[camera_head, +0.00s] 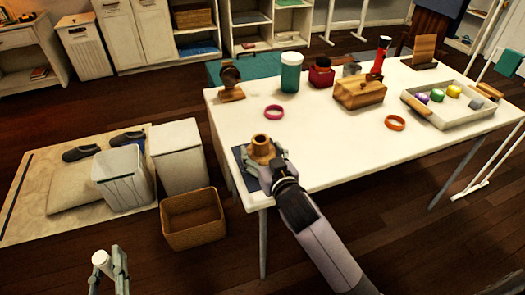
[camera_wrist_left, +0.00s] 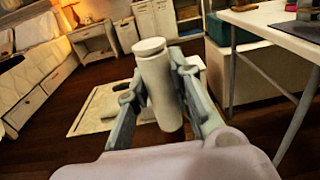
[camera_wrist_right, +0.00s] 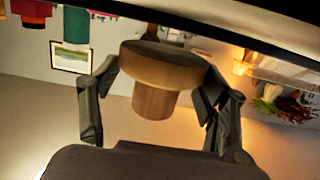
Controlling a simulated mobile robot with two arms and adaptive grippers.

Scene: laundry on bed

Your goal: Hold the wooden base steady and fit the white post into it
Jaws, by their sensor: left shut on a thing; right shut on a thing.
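The wooden base (camera_head: 261,146), a round block with a narrower collar on top, is at the table's near left corner, over a dark mat (camera_head: 246,162). My right gripper (camera_head: 270,164) is shut on it from the near side. In the right wrist view the base (camera_wrist_right: 158,68) sits between the fingers. The white post (camera_head: 102,259) is off the table, low at the left of the head view. My left gripper (camera_head: 110,272) is shut on it. In the left wrist view the post (camera_wrist_left: 157,80) stands nearly upright between the fingers, its upper end free. Post and base are well apart.
A wicker basket (camera_head: 193,218) and bins stand on the floor to the left.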

